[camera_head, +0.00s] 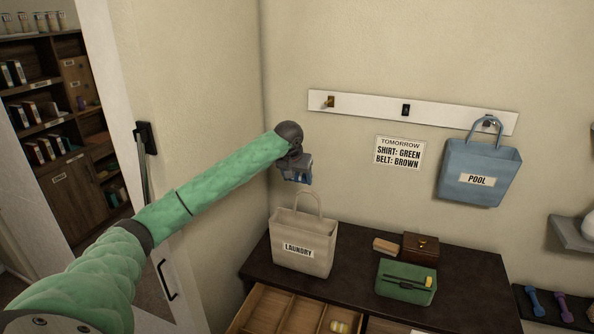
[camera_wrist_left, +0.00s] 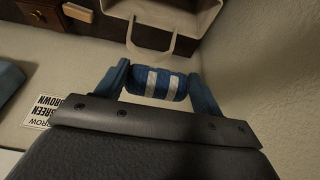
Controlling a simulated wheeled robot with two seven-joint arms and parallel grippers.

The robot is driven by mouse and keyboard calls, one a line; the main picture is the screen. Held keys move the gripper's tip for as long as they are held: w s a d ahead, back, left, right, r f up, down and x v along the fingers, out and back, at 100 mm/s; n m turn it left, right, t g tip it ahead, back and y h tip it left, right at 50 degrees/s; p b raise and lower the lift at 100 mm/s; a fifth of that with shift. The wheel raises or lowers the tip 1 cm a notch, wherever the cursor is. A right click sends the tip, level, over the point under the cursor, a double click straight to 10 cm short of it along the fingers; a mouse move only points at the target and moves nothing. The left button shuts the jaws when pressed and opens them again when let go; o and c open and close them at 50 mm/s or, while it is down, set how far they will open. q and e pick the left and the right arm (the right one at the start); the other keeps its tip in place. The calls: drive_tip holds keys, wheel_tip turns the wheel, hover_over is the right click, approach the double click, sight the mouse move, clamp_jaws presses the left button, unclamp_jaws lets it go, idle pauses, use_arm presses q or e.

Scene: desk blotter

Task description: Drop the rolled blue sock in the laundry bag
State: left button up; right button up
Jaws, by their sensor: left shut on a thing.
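My left gripper (camera_head: 299,180) is above the laundry bag (camera_head: 303,261) in the head view. The bag is beige, labelled LAUNDRY, and stands on the dark dresser top with its handle loop up. In the left wrist view, my left gripper (camera_wrist_left: 160,84) is shut on the rolled blue sock (camera_wrist_left: 158,84), which is blue with pale stripes. The bag also shows beyond the sock in that view (camera_wrist_left: 185,17), its handle hanging in view behind the sock. The sock is apart from the bag in the head view. My right gripper is not in view.
A dark dresser (camera_head: 463,285) carries a green box (camera_head: 405,284), a brown box (camera_head: 420,247) and a tan block (camera_head: 385,246). Its drawer (camera_head: 275,314) is open. A blue POOL bag (camera_head: 480,172) hangs from the wall rail (camera_head: 375,109). A sliding door stands at left.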

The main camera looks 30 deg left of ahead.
use_arm(q)
drive_tip(key=shift+f, duration=0.85)
drive_tip(key=o, duration=1)
